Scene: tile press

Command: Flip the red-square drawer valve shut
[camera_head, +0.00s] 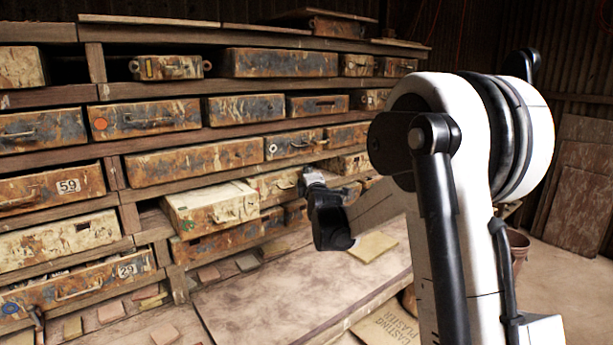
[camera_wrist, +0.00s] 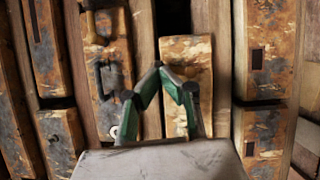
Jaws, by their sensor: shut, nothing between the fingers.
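No red-square mark is clear enough in either view for me to tell which drawer carries it, and I cannot make out its valve. My gripper (camera_wrist: 160,68) is shut and empty, its green-sided fingers meeting at the tips. In the wrist view, which is turned sideways, the tips overlap a rusty cream drawer front (camera_wrist: 186,52); I cannot tell whether they touch it. A dark handle (camera_wrist: 104,80) is just left of them. Two drawer fronts at the right bear dark rectangles (camera_wrist: 257,60). In the head view, my gripper's end is before the rack's middle-right drawers, its fingertips unclear.
A wooden rack of worn metal drawers fills the left. A cream drawer (camera_head: 213,207) sticks out, left of my gripper. One drawer has an orange disc (camera_head: 99,124), another a white ring (camera_head: 272,148). A tabletop (camera_head: 285,300) with a tan tile (camera_head: 373,246) lies below.

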